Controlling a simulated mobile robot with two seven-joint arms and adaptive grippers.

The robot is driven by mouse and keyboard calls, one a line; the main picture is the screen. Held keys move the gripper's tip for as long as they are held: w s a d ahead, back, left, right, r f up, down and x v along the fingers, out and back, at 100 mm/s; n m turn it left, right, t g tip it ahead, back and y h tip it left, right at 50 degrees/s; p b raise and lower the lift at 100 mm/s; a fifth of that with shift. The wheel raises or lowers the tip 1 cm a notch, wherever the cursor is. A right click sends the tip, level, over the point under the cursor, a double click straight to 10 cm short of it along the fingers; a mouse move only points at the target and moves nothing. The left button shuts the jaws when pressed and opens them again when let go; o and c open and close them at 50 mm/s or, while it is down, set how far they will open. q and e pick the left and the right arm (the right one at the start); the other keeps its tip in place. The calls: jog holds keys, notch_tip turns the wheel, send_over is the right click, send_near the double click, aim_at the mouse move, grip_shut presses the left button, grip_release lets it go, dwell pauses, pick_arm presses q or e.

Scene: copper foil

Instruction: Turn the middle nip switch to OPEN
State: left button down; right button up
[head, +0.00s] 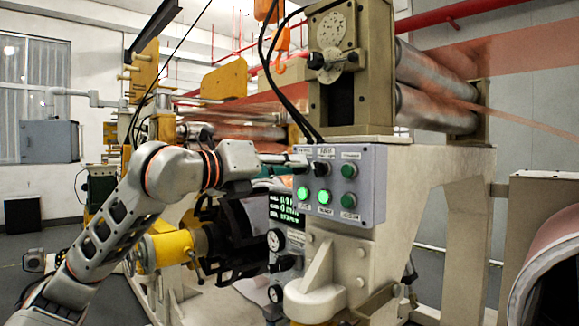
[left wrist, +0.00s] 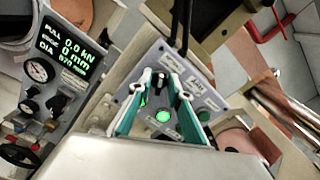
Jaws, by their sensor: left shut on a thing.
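The middle nip switch (head: 320,168), a small black knob, is in the top row of a grey panel (head: 375,190). My left gripper (head: 303,162) reaches the panel from the left and is shut on this knob. In the left wrist view the two teal-lined fingers (left wrist: 159,78) stand on either side of the dark knob (left wrist: 161,82). The fingers hide part of the panel, and the knob's exact angle is too small to read. My right gripper is not in view.
Green buttons (head: 324,196) sit on the panel below and beside the knob, two of them lit. A display (left wrist: 72,42) and gauges are next to the panel. The roller stand (head: 350,105) rises above it; black cables (head: 283,85) hang close by.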

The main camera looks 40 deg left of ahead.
pick_arm(q)
jog(key=shift+m, duration=0.3)
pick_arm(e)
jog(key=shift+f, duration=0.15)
pick_arm(q)
jog(key=m+b, duration=0.1)
jog(key=m, duration=0.2)
jog(key=m+b, duration=0.1)
jog(key=m, duration=0.3)
jog(key=m+b, duration=0.1)
jog(key=m, duration=0.3)
jog(key=shift+d, duration=0.3)
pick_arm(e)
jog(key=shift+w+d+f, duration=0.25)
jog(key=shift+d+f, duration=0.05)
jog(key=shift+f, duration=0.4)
pick_arm(q)
jog(key=shift+m, duration=0.3)
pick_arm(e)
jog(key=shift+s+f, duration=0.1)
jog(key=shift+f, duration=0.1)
pick_arm(q)
jog(key=c, duration=2.2)
grip_release()
jog(key=s, duration=0.8)
jog(key=s+a, duration=0.1)
jog(key=s, duration=0.3)
jog(key=shift+s, duration=0.1)
